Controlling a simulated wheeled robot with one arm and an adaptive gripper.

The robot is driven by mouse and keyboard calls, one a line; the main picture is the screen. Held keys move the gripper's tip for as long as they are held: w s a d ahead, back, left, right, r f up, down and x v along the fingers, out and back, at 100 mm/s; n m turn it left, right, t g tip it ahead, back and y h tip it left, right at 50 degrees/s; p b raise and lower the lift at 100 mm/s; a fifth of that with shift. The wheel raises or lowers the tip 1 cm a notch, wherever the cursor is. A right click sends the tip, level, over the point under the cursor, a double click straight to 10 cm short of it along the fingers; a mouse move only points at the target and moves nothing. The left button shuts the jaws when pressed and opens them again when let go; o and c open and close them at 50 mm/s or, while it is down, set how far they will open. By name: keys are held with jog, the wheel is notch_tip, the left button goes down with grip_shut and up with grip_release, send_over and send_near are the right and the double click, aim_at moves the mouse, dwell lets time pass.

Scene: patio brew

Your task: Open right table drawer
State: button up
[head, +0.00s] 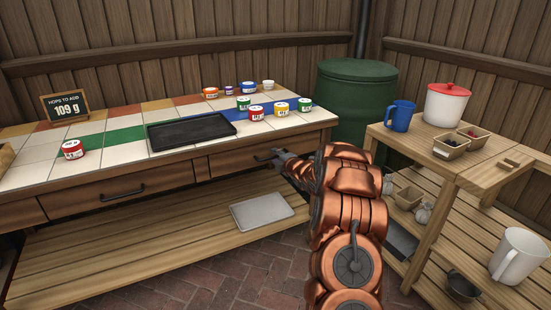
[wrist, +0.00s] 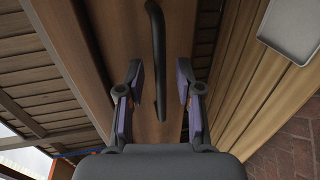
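The right table drawer (head: 230,163) has a wooden front and looks shut, set under the tiled table top. Its dark bar handle (head: 262,156) is partly hidden behind my gripper (head: 280,159) in the head view. In the wrist view the handle (wrist: 158,30) runs down between the two fingers of my gripper (wrist: 160,75). The fingers are apart, with a visible gap on each side of the handle. My gripper is open and holds nothing.
The left drawer, with its own handle (head: 122,192), is shut. A metal tray (head: 262,211) lies on the lower shelf below the right drawer. A wooden side table (head: 440,170) stands to the right of my arm. Brick floor (head: 215,280) is clear in front.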

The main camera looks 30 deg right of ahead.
jog(key=shift+w+f, duration=0.15)
jog(key=shift+w, duration=0.2)
grip_shut()
dwell(0.6)
